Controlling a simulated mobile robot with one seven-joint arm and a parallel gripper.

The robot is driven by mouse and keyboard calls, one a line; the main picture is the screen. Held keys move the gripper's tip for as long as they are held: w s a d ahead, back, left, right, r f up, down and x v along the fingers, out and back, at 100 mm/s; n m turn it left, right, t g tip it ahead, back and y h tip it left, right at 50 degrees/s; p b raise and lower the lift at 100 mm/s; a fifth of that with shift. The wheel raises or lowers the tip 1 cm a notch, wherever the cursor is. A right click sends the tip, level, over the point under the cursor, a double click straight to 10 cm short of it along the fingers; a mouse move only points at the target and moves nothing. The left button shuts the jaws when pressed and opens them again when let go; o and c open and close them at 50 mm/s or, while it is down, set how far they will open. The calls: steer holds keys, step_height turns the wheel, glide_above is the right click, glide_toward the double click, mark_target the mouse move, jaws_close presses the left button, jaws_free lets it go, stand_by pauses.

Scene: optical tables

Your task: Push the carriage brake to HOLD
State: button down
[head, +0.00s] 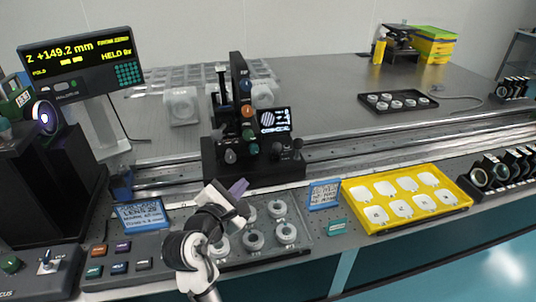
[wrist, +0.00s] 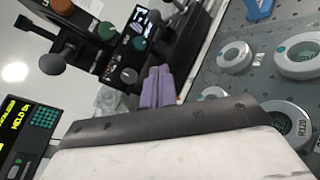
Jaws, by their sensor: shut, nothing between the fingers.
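The carriage (head: 240,95) is a black upright unit with a wide base on the rail, fitted with several coloured knobs and a small screen. In the wrist view the fingers (wrist: 158,85) point towards the knobs; contact cannot be told.
A readout (head: 80,62) at left shows Z +149.2 mm and HELD. A grey tray with round lens mounts (head: 254,240) lies beside my gripper. A blue-framed card (head: 324,195) and a yellow tray (head: 452,186) stand to the right. The rear tabletop is largely clear.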

steer(key=p, duration=0.2)
glide_toward(276, 149)
steer(key=w+f, duration=0.1)
steer(key=w+a+f, duration=0.2)
steer(key=w+f, duration=0.1)
steer(key=shift+w+d+r+p, duration=0.2)
steer(key=shift+w+d+r, duration=0.2)
steer(key=shift+w+d, duration=0.3)
steer(key=shift+w+d+r+p, duration=0.2)
steer(key=shift+w+d+r, duration=0.15)
steer(key=shift+w+d, duration=0.35)
